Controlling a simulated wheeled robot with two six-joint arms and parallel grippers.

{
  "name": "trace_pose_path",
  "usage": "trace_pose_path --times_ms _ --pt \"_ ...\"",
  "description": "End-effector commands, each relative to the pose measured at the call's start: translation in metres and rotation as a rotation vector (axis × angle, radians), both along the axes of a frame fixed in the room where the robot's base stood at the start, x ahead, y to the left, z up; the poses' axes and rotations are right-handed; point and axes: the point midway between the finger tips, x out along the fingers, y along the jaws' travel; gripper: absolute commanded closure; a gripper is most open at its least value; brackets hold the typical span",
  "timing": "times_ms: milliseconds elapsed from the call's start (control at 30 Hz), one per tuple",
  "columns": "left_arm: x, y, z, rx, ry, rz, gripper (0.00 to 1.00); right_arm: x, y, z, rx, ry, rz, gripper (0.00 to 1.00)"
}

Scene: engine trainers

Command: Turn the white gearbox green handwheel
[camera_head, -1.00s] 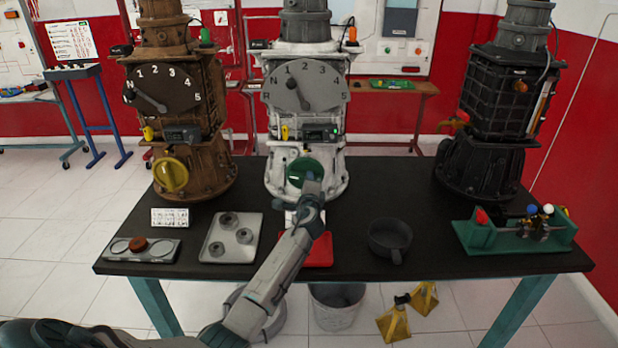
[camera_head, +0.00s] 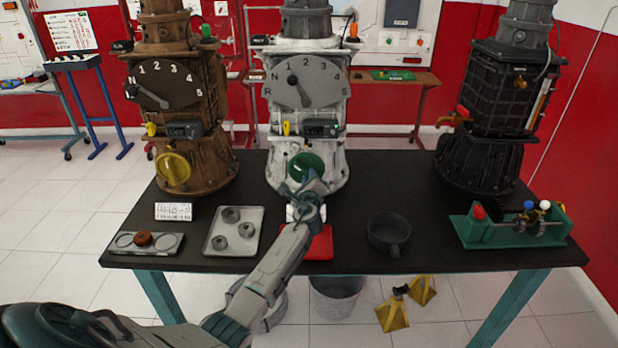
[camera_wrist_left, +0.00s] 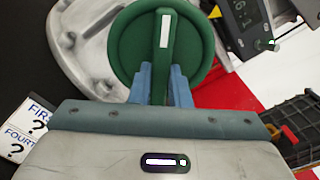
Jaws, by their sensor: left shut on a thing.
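The white gearbox (camera_head: 297,130) stands at the back middle of the table. Its green handwheel (camera_head: 305,165) is low on its front and shows large in the left wrist view (camera_wrist_left: 128,40), with a raised bar carrying a white mark. My left gripper (camera_head: 310,185) reaches up to the handwheel from the front. In the left wrist view its two blue fingers (camera_wrist_left: 160,85) are shut on the bar, one on each side. The bar looks slightly tilted in that view. The white gearbox dial (camera_head: 305,82) has its pointer up and left, near N. My right gripper is not in view.
A brown gearbox (camera_head: 180,110) with a yellow handwheel stands left, a black gearbox (camera_head: 490,110) right. Along the front are a tray of rings (camera_head: 218,245), a red tray (camera_head: 320,250), a dark pan (camera_head: 388,234) and a green fixture (camera_head: 500,236).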

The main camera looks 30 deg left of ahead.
Motion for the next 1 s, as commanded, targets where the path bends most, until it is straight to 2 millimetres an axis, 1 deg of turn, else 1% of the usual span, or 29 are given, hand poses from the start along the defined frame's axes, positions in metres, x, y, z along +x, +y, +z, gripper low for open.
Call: trace_pose_path --times_ms 300,333,400,433,767,867,1000 --pt "0.000 0.000 -0.001 -0.001 0.002 -0.001 1.00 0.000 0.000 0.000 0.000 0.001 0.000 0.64" --pt "0.000 0.000 -0.001 -0.001 0.002 -0.001 0.80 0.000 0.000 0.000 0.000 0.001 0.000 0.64" --pt "0.000 0.000 -0.001 -0.001 0.001 0.000 0.66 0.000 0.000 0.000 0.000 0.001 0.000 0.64" --pt "0.000 0.000 -0.001 -0.001 0.001 0.000 0.62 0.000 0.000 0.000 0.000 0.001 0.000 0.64" --pt "-0.002 -0.001 -0.001 -0.001 0.000 -0.001 0.62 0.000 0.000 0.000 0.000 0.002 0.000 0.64" --pt "-0.010 -0.006 -0.001 -0.002 0.000 0.000 0.62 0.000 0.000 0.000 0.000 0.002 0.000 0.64" --pt "-0.030 -0.019 -0.002 -0.002 0.000 -0.001 0.62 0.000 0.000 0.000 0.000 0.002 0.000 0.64"
